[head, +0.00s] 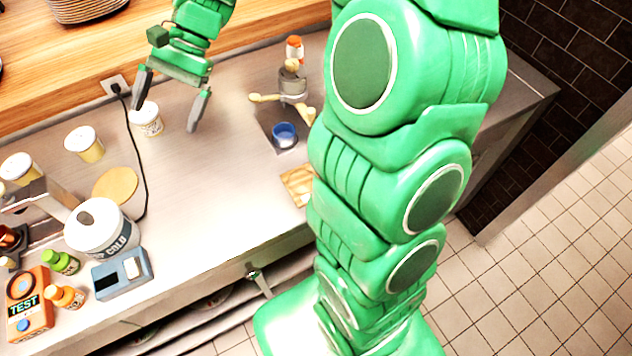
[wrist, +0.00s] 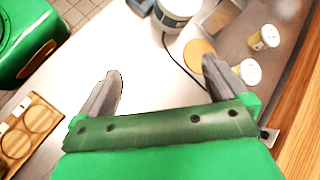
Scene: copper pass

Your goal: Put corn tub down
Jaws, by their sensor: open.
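A white tub with a yellowish label (head: 147,118) stands upright on the steel counter, just beside the left finger of my gripper (head: 169,104). It also shows in the wrist view (wrist: 246,72), just outside the right finger. A similar tub (head: 84,144) stands farther left, also seen in the wrist view (wrist: 265,37). A third (head: 19,168) is at the far left. The labels are too small to read, so I cannot tell which is the corn tub. My gripper is open, and bare counter shows between its fingers in the wrist view (wrist: 162,68).
A black cable (head: 138,160) runs from a wall socket past the tubs. A round tan disc (head: 117,187), a white "COLD" pot (head: 100,228) and an orange "TEST" box (head: 30,305) stand left. A blue cup (head: 284,135) is right. The middle counter (head: 205,180) is clear.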

